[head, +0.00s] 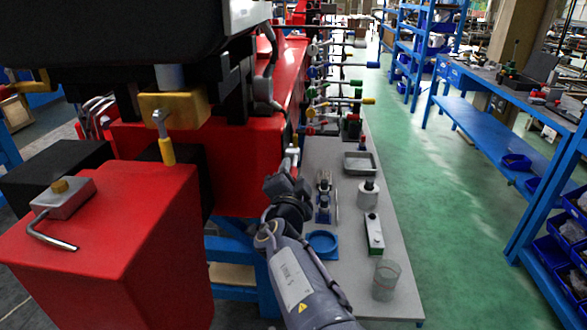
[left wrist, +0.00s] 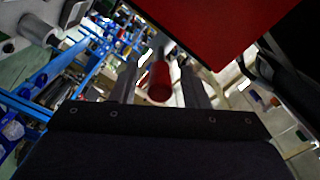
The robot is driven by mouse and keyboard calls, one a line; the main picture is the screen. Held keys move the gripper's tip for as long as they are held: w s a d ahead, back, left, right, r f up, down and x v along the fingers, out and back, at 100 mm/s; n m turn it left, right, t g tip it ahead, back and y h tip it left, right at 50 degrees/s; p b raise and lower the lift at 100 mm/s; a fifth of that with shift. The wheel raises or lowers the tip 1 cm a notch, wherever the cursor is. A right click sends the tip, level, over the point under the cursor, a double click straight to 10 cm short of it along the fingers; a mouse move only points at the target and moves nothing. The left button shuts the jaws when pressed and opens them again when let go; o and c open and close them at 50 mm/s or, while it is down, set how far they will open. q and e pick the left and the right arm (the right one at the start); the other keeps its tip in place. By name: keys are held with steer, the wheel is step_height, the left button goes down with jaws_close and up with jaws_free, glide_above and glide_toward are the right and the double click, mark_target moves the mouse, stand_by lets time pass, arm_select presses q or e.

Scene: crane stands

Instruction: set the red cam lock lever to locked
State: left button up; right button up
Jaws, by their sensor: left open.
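A red round-ended lever handle (left wrist: 160,84) with a grey shaft shows in the left wrist view. It is between the two fingers of my left gripper (left wrist: 162,74), with a visible gap on each side. The fingers are open and not closed on it. In the head view my left gripper (head: 287,183) is at the right side of the red crane housing (head: 235,160), above the grey bench edge. There the lever is mostly hidden by the gripper, and I cannot tell its angle. My right gripper is not in view.
Several coloured levers (head: 340,100) stand farther back. A red block (head: 110,240) stands left. The green aisle is clear.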

arm_select(q)
steer(key=shift+w, duration=1.05)
steer(key=shift+c, duration=0.2)
jaws_close()
